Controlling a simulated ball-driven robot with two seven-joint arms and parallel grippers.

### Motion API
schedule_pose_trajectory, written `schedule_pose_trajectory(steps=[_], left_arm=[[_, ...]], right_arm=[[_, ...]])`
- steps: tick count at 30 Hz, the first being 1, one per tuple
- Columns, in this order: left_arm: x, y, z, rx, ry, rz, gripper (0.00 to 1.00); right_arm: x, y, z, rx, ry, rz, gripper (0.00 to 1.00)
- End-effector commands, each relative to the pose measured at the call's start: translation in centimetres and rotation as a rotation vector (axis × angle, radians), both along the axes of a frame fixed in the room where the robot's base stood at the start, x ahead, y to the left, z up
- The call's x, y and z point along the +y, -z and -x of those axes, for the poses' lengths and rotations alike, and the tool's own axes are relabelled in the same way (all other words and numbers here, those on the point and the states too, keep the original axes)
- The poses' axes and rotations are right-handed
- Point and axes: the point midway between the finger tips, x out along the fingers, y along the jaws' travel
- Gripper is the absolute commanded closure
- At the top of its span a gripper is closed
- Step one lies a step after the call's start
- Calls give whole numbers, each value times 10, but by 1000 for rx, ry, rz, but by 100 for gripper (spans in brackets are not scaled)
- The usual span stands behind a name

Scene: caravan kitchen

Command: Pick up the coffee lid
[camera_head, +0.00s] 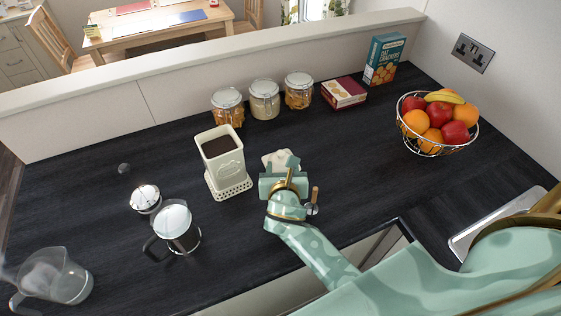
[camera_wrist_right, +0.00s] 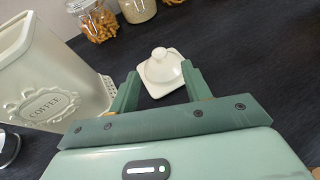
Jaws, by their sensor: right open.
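The coffee lid (camera_head: 275,158) is cream with a round knob and lies on the dark counter. It shows clearly in the right wrist view (camera_wrist_right: 161,78), flat with its knob up. My right gripper (camera_head: 282,177) is just in front of it and partly covers it in the head view. In the right wrist view my right gripper (camera_wrist_right: 158,90) is open, with a finger on either side of the lid's near part; I cannot tell whether they touch it. The coffee canister (camera_head: 232,171) stands open on a perforated stand, left of the lid. My left gripper is not in view.
A cafetière (camera_head: 184,240), its plunger (camera_head: 146,199) and a clear jug (camera_head: 68,278) are at the left. Glass jars (camera_head: 264,98), a red box (camera_head: 344,93), a cracker box (camera_head: 384,60) and a fruit basket (camera_head: 435,150) stand farther back.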

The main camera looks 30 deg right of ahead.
Motion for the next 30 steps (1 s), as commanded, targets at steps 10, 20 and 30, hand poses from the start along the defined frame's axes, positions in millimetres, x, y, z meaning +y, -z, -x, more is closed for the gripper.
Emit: schedule_pose_trajectory(steps=[10, 20, 30], left_arm=[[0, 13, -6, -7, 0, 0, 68], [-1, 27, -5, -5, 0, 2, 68], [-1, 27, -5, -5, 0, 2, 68]], right_arm=[[-21, 21, -45, 0, 1, -2, 52], [-38, 36, -85, 1, 0, -1, 52], [-40, 36, -90, 0, 0, -2, 66]])
